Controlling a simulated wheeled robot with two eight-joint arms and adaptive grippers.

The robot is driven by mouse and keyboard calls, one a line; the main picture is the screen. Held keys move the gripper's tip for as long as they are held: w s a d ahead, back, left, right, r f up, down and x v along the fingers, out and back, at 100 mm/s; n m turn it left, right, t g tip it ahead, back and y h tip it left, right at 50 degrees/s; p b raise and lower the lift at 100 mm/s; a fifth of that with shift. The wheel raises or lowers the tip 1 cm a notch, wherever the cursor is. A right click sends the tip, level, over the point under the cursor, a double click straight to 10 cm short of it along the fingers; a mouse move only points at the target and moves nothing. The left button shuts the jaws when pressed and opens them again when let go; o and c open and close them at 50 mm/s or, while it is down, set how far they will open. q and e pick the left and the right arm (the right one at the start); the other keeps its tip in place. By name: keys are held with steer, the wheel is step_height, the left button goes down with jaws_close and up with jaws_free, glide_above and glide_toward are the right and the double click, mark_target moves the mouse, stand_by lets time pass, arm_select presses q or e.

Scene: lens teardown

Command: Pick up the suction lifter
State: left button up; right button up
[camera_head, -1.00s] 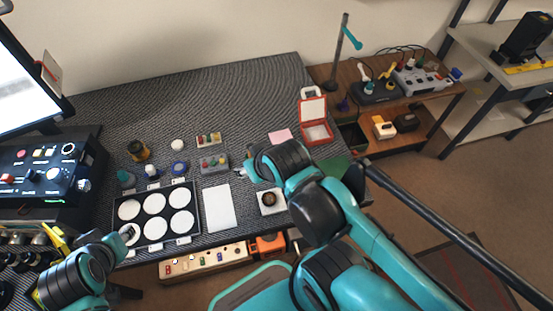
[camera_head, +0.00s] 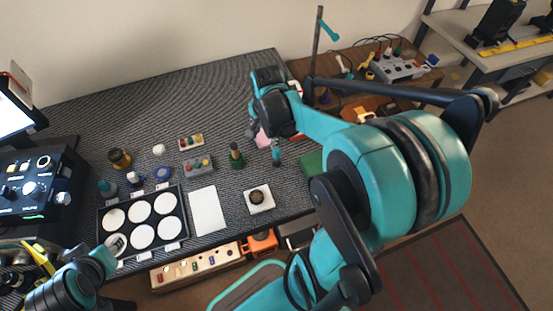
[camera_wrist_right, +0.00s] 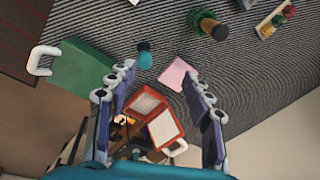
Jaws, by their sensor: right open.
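Two small upright objects stand on the mat near my right gripper (camera_head: 263,134). One is short with a teal cap (camera_head: 276,156), also in the right wrist view (camera_wrist_right: 144,54). The other has a green base and a narrow dark upper part (camera_head: 236,156), also in the right wrist view (camera_wrist_right: 208,26). I cannot tell for sure which is the suction lifter. My right gripper is open and empty, above the mat and a pink pad (camera_wrist_right: 175,75). My left gripper (camera_head: 113,246) is at the near left, by the tray; its fingers are too small to read.
A red-framed open case (camera_wrist_right: 150,103) and a green box (camera_wrist_right: 82,66) lie near the right gripper. A black tray (camera_head: 143,211) of white discs, a white sheet (camera_head: 208,211) and a square white pad (camera_head: 248,205) occupy the mat's front. The mat's back left is clear.

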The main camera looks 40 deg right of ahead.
mark_target(277, 149)
steer(key=d+f+m, duration=0.2)
steer(key=d+f+m+g, duration=0.1)
steer(key=d+f+m, duration=0.2)
steer(key=d+f, duration=0.1)
steer(key=shift+w+d+f+m+g+y, duration=0.1)
steer(key=shift+w+m+g+y, duration=0.2)
steer(key=shift+w+m+g, duration=0.1)
steer(key=shift+s+d+f+b, duration=0.1)
steer(key=shift+f+b, duration=0.2)
steer(key=shift+f, duration=0.05)
step_height(277, 149, down, 2)
steer(key=shift+b, duration=0.45)
steer(key=f+b, duration=0.1)
steer(key=a+f, duration=0.1)
steer(key=f, duration=0.1)
steer(key=f+b, duration=0.1)
steer(key=f, duration=0.1)
steer(key=shift+a+f+b, duration=0.2)
steer(key=shift+a+b, duration=0.05)
steer(key=shift+b, duration=0.1)
steer(key=shift+r, duration=0.1)
steer(key=c, duration=1.2)
